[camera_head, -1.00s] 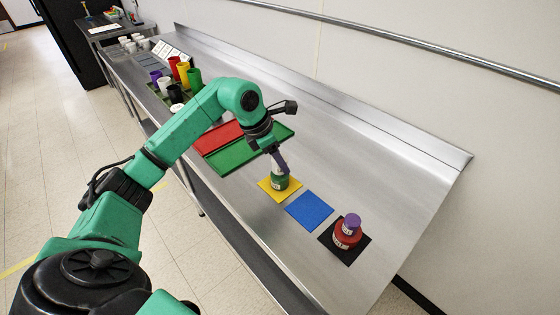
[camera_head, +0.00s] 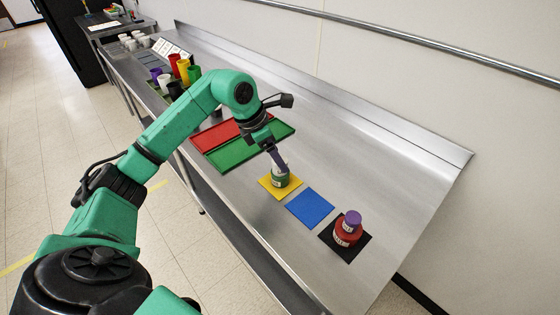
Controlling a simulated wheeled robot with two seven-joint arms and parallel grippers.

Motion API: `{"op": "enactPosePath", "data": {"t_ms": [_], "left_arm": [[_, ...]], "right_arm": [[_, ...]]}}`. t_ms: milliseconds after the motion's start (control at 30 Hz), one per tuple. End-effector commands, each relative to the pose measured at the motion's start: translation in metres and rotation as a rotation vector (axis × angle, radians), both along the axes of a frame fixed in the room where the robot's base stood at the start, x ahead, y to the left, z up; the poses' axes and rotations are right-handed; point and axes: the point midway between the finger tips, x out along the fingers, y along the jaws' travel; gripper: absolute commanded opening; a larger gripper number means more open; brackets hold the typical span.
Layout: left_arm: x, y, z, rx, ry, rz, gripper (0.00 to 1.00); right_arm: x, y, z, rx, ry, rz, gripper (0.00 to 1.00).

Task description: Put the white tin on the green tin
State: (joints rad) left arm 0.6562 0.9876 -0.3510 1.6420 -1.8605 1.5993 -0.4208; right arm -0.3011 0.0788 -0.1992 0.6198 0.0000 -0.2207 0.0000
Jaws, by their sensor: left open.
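The green tin (camera_head: 281,182) stands upright on a yellow mat (camera_head: 268,187). A small white tin (camera_head: 282,169) shows on top of it, just under my left gripper. My left gripper (camera_head: 279,160) points down at the white tin with its jaws open. The fingers hide part of the white tin, and the picture is too small to show whether they touch it. My right gripper is not in view.
A blue mat (camera_head: 310,208) lies bare beside the yellow one. A green tray (camera_head: 232,158) and red tray (camera_head: 208,139) lie behind. Cups stand farther back.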

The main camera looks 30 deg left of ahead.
Motion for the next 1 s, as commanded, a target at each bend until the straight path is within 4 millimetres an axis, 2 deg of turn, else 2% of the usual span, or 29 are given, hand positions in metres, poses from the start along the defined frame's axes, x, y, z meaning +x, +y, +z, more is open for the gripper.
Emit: {"op": "enactPosePath", "data": {"t_ms": [200,367,1000], "left_arm": [[-0.016,0.016,0.054,0.002,-0.006,0.001,0.82],[-0.024,0.022,0.08,0.001,-0.004,0.0,0.82],[-0.026,0.023,0.085,0.0,0.0,0.0,0.82]], "right_arm": [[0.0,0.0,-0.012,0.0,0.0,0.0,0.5],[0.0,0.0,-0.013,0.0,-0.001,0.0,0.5],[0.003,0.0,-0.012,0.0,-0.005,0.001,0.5]]}}
